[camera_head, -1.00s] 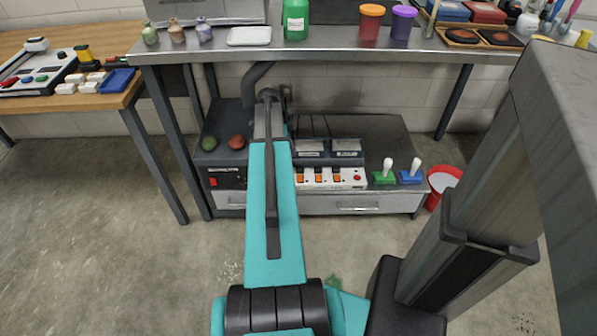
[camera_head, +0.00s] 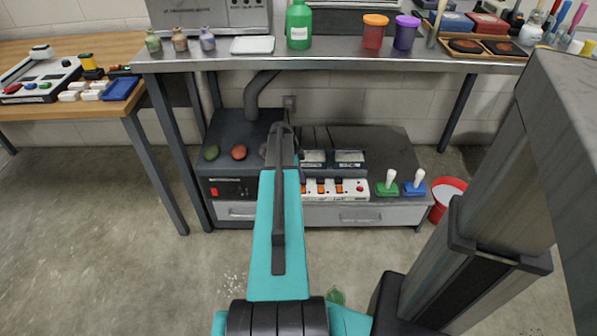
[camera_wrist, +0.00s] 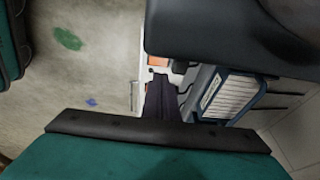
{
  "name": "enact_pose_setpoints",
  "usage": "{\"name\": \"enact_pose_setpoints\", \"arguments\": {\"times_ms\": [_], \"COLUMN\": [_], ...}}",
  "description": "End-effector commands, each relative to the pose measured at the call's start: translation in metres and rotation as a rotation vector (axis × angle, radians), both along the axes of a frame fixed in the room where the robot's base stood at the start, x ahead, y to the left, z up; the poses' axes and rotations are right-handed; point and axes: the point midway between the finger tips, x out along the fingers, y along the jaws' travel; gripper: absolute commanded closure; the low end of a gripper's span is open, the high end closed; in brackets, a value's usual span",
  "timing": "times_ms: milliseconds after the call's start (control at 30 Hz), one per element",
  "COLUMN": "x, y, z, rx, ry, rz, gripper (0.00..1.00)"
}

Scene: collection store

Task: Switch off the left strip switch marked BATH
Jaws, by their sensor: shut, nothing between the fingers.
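A white switch strip (camera_head: 331,195) with several orange rocker switches and a red button stands on the low bench's front, just right of my arm. My arm hides part of its left end. The BATH marking is too small to read. In the wrist view an orange switch (camera_wrist: 158,61) shows on the strip, just beyond the tips of my gripper (camera_wrist: 161,77). My gripper is shut with nothing in it. I cannot tell whether it touches the switch. The gripper is hidden behind my arm in the head view.
A dark box with a red display (camera_head: 222,191) stands left of the strip; it looms close in the wrist view (camera_wrist: 230,35). Two framed panels (camera_head: 331,160) sit behind the strip. The metal table (camera_head: 340,58) spans above.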

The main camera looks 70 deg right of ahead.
Motion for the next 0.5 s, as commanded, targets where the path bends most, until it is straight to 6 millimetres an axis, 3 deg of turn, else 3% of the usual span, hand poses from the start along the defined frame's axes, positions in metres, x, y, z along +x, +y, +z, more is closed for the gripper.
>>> {"name": "enact_pose_setpoints", "arguments": {"times_ms": [200,500], "x": [0.001,0.001], "y": [-0.004,-0.005], "z": [-0.029,-0.039], "rx": [0.001,0.0], "ry": [0.0,0.0], "rz": [0.0,-0.002], "gripper": [1.0,1.0]}}
